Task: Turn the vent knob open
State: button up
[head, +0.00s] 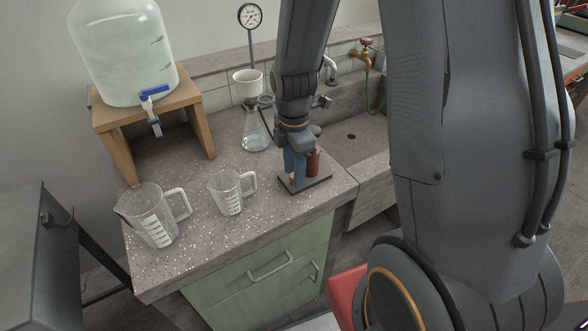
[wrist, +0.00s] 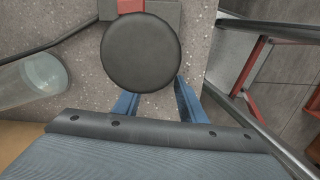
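In the wrist view a round black knob (wrist: 141,52) fills the upper middle, with a red part and a grey block just behind its far edge. I take it for the vent knob. In the head view a red cylindrical body (head: 313,163) stands on a dark base plate (head: 318,184) near the bench's front right corner, mostly behind my gripper. The knob itself is not clear there. My gripper (head: 292,172) points down at this fixture. In the wrist view my gripper's blue fingers (wrist: 156,97) are apart, with nothing held between them. Their tips are near the knob's lower edge; contact cannot be told.
A conical flask (head: 256,135) stands behind my gripper, left of it. Two clear measuring jugs (head: 232,195) (head: 157,220) stand on the left front of the bench (head: 215,255). A water tank (head: 122,60) sits on a wooden stand. The sink (head: 350,137) lies to the right.

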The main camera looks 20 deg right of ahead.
grip_shut()
jog(key=shift+n+p, duration=0.75)
jog(key=shift+n, duration=0.75)
grip_release()
jog(key=shift+r+b, duration=0.5)
jog(key=shift+r, duration=3.45)
